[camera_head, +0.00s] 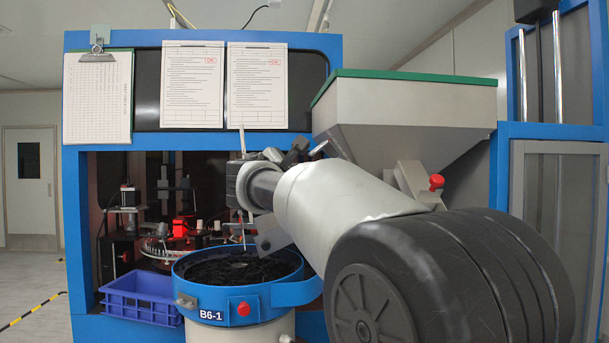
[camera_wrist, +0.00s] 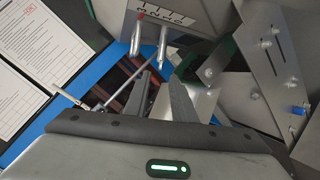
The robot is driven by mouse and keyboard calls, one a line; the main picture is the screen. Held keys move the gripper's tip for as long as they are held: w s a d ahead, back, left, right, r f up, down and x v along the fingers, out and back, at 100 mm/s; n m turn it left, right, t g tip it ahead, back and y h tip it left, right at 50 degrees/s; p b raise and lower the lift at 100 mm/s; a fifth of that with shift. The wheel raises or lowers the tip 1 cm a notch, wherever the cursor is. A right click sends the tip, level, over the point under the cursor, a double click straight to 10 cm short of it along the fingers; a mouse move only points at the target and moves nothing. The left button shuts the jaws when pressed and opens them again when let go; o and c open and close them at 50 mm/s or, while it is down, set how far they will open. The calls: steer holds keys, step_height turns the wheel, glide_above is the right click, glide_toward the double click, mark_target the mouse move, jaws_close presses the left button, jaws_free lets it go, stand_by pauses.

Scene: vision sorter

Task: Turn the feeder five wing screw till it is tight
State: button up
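My gripper (camera_wrist: 160,82) shows in the wrist view with its two dark fingers apart and nothing held between them. Just beyond the fingertips, two bright metal prongs (camera_wrist: 162,48) hang below a grey plate with a numbered scale (camera_wrist: 160,14) and a red mark. They may be the wings of the wing screw, but I cannot tell for sure. The fingers look apart from them. In the head view my gripper (camera_head: 297,150) is small and partly hidden behind my arm, in front of the cabinet by the hopper. No feeder number is readable there.
A blue-rimmed bowl marked B6-1 (camera_head: 212,305) stands below my arm, with a blue crate (camera_head: 138,298) at its left. A green-rimmed hopper (camera_head: 415,105) is behind my arm.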

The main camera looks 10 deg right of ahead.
steer(key=p+x, duration=0.1)
steer(key=x, duration=0.8)
steer(key=shift+w+d+p, duration=0.15)
steer(key=shift+w+p, duration=0.2)
steer(key=shift+p, duration=0.05)
steer(key=shift+c, duration=0.3)
jaws_close()
